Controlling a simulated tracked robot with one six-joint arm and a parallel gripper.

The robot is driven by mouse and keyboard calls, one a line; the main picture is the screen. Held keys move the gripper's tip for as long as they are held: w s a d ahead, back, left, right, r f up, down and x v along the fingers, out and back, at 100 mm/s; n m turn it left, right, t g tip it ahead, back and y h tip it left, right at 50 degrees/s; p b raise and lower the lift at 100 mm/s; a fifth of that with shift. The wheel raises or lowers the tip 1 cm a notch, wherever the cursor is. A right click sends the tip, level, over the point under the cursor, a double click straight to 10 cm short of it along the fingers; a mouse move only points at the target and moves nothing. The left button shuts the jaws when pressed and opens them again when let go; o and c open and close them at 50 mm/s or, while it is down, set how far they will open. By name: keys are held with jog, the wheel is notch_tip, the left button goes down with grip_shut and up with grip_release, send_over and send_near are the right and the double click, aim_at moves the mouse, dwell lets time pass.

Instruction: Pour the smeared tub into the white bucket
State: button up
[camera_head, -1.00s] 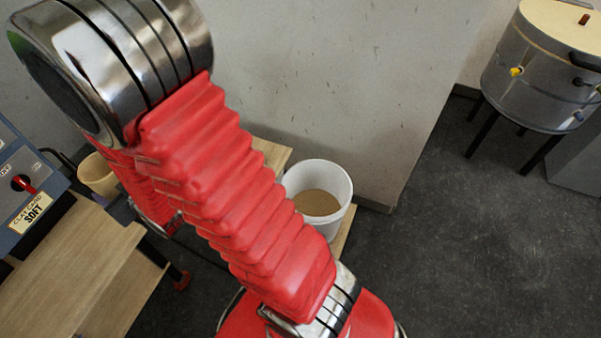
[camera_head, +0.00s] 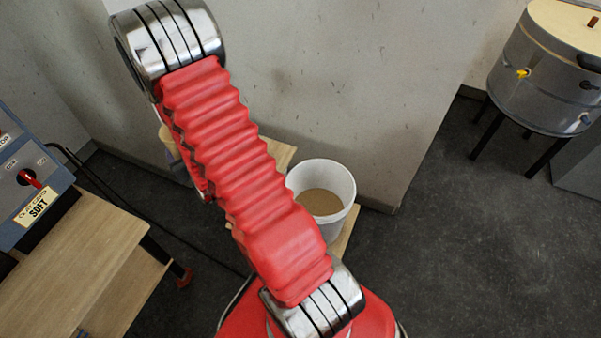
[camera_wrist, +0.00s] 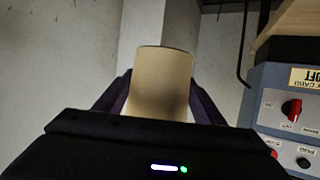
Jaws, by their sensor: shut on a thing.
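A tan tub (camera_wrist: 162,82) stands between the fingers of my gripper (camera_wrist: 160,95) in the wrist view, and the gripper is shut on it. Its inside and any smears are hidden there. In the head view a small part of the tub (camera_head: 166,138) shows behind my red arm, left of the white bucket; the gripper itself is mostly hidden by the arm. The white bucket (camera_head: 345,180) stands upright on a wooden surface, with tan-brown material (camera_head: 321,202) inside. The tub is apart from the bucket.
A wooden bench (camera_head: 85,260) with a blue-grey control box (camera_head: 30,185) labelled SOFT is at the left. A bare wall (camera_head: 340,90) rises behind the bucket. A metal kiln-like drum (camera_head: 545,80) on legs stands at the right. The dark floor (camera_head: 470,260) at the right is clear.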

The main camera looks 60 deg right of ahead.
jog(key=s+d+f+m+g+h, duration=0.1)
jog(key=s+d+f+m+h, duration=0.1)
jog(key=s+d+f, duration=0.45)
jog(key=s+d+f+m+g+h, duration=0.2)
jog(key=s+d+f, duration=0.1)
jog(key=d, duration=0.7)
jog(key=s+d+f+m+g+h, duration=0.1)
jog(key=s+d+f+m+h, duration=0.1)
jog(key=s+d+f, duration=0.45)
jog(key=s+d+f+m+g, duration=0.1)
jog(key=s+d+f, duration=0.2)
jog(key=s, duration=0.3)
jog(key=s+d+f+m+g+h, duration=0.1)
jog(key=s+d+f+m+g, duration=0.1)
jog(key=s+d+f, duration=0.2)
jog(key=s+d+f+m+g+h, duration=0.1)
jog(key=s+d+f+g, duration=0.1)
jog(key=s, duration=0.7)
notch_tip(320, 180, down, 2)
jog(key=shift+d+f, duration=0.15)
jog(key=shift+d, duration=0.75)
jog(key=shift+s, duration=0.15)
